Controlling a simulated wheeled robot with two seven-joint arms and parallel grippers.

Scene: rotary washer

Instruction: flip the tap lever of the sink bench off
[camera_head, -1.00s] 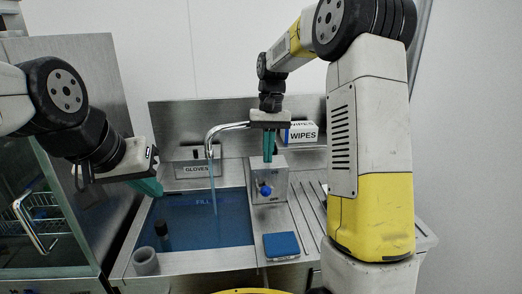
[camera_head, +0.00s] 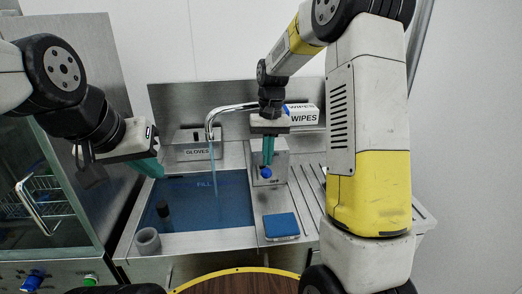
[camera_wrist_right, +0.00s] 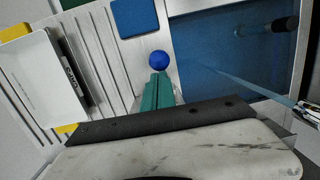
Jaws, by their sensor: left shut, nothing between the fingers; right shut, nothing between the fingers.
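The tap lever ends in a blue ball knob (camera_head: 266,172) on the front of a metal box (camera_head: 280,160) right of the basin. The curved tap spout (camera_head: 228,109) pours a thin stream of water (camera_head: 214,170) into the sink basin (camera_head: 225,210). My right gripper (camera_head: 268,160) is shut and empty, its teal fingers pointing down just above the knob. In the right wrist view the fingertips (camera_wrist_right: 158,75) are close to the knob (camera_wrist_right: 159,60); I cannot tell whether they touch. My left gripper (camera_head: 157,172) is shut and empty near the basin's left edge.
A blue pad (camera_head: 281,226) lies on the bench front. The ribbed drainer lies at right.

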